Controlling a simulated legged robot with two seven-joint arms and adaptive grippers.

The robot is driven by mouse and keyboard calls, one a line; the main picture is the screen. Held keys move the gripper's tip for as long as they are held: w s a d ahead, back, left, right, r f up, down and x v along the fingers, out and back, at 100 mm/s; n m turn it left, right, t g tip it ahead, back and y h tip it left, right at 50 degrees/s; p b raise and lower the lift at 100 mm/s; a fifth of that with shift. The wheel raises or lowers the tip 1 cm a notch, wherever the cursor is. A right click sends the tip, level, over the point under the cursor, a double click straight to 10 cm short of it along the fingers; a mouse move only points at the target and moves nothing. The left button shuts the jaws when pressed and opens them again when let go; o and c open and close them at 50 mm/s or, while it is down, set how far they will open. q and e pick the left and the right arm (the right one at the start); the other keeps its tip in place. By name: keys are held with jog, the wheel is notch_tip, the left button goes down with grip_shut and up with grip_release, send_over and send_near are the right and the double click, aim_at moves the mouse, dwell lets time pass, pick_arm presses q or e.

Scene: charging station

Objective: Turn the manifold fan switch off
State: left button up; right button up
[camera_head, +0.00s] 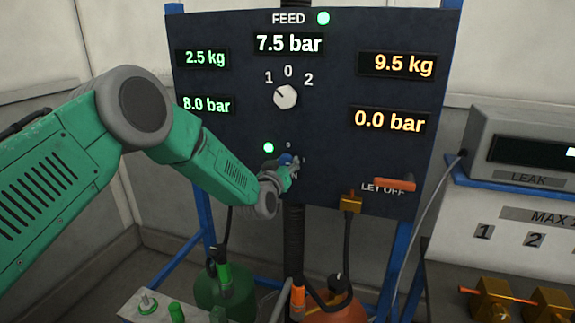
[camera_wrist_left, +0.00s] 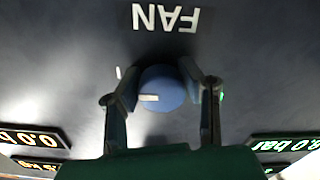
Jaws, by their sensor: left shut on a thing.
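The manifold fan switch is a round blue knob (camera_wrist_left: 162,88) with a white pointer mark, under an upside-down FAN label (camera_wrist_left: 165,18) in the left wrist view. The mark points left there. My left gripper (camera_wrist_left: 157,74) has one finger on each side of the knob and is shut on it. In the head view, my left gripper (camera_head: 291,165) is at the lower middle of the dark panel (camera_head: 225,135) and hides most of the knob. A green lamp (camera_head: 268,147) is lit beside it. My right gripper is in neither view.
A white selector knob (camera_head: 286,96) sits above, under the FEED display (camera_head: 289,43). An orange LET OFF handle (camera_head: 395,184) and a brass fitting (camera_head: 350,202) are to the right. A black hose (camera_head: 294,240) runs below. A LEAK box (camera_head: 525,140) stands at far right.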

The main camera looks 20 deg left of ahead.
pick_arm(q)
jog(key=shift+f+n+b, duration=0.25)
jog(key=shift+n+b, duration=0.65)
jog(key=shift+b, duration=0.15)
jog(key=n+b, duration=1.2)
jog(key=shift+d+b, duration=0.2)
jog(key=shift+b, duration=0.15)
jog(key=shift+r+n+b, duration=0.2)
jog(key=shift+n+b, duration=1.4)
jog(key=shift+n, duration=0.4)
jog(key=o, duration=1.2)
jog(key=shift+a+r, duration=0.1)
jog(key=shift+r, duration=0.05)
